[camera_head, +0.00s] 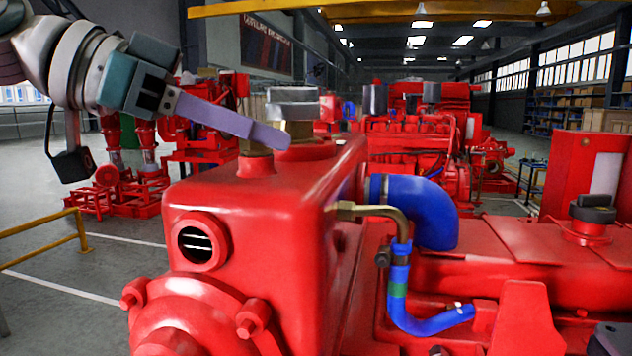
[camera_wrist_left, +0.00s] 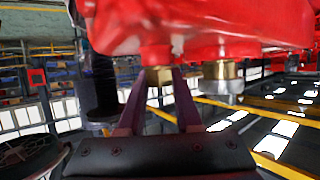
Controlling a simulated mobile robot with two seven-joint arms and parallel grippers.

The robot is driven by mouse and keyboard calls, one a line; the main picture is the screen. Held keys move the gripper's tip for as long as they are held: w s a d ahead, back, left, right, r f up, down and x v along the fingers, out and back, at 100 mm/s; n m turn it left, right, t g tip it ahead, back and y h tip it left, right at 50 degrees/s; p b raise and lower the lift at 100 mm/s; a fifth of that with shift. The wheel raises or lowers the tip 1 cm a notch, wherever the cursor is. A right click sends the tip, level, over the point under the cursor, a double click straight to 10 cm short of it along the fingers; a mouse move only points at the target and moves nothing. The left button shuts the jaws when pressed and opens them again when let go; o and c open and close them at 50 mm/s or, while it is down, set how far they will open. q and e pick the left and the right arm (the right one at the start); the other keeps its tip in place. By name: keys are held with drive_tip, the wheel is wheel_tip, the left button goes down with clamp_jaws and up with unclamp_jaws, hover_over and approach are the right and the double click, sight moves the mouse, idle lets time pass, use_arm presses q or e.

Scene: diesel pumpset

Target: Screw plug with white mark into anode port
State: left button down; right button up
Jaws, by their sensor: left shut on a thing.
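My left gripper (camera_head: 264,135) reaches in from the left with its long purple fingers over the top of the red housing (camera_head: 250,200). It is shut on a brass hex plug (camera_head: 249,147), mostly hidden behind the finger in the head view. In the left wrist view the plug (camera_wrist_left: 159,76) sits between the two fingertips, right at a round red port boss (camera_wrist_left: 155,55). The boss (camera_head: 256,166) also shows in the head view. How deep the plug sits in it, and any white mark, I cannot tell. My right gripper is not in view.
Beside the held plug stands another brass hex fitting with a silver top (camera_head: 292,104), close to the fingers. A blue hose elbow (camera_head: 420,205) and a brass pipe (camera_head: 375,210) are on the housing's right side. A yellow rail (camera_head: 45,238) is at the left.

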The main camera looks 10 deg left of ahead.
use_arm(q)
drive_tip(key=shift+w+f+m+g+h, duration=0.1)
drive_tip(key=shift+m+g+h, duration=0.15)
drive_tip(key=shift+m+g, duration=0.3)
drive_tip(key=shift+w+f+m+g+h, duration=0.1)
drive_tip(key=shift+m+g+h, duration=0.15)
drive_tip(key=shift+m+g, duration=0.25)
drive_tip(key=m+g+h, duration=0.1)
drive_tip(key=m+g, duration=0.2)
drive_tip(key=g, duration=0.1)
drive_tip(key=shift+s+m, duration=0.15)
drive_tip(key=shift+m, duration=0.1)
drive_tip(key=shift+b, duration=0.3)
drive_tip(key=shift+m+g, duration=0.6)
drive_tip(key=shift+g, duration=0.15)
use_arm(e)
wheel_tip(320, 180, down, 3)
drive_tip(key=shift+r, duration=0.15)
use_arm(q)
drive_tip(key=c, duration=0.7)
unclamp_jaws()
drive_tip(key=shift+r, duration=0.1)
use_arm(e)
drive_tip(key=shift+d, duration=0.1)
use_arm(q)
drive_tip(key=shift+n+t, duration=0.3)
drive_tip(key=shift+n+t+b, duration=0.3)
drive_tip(key=shift+t, duration=0.1)
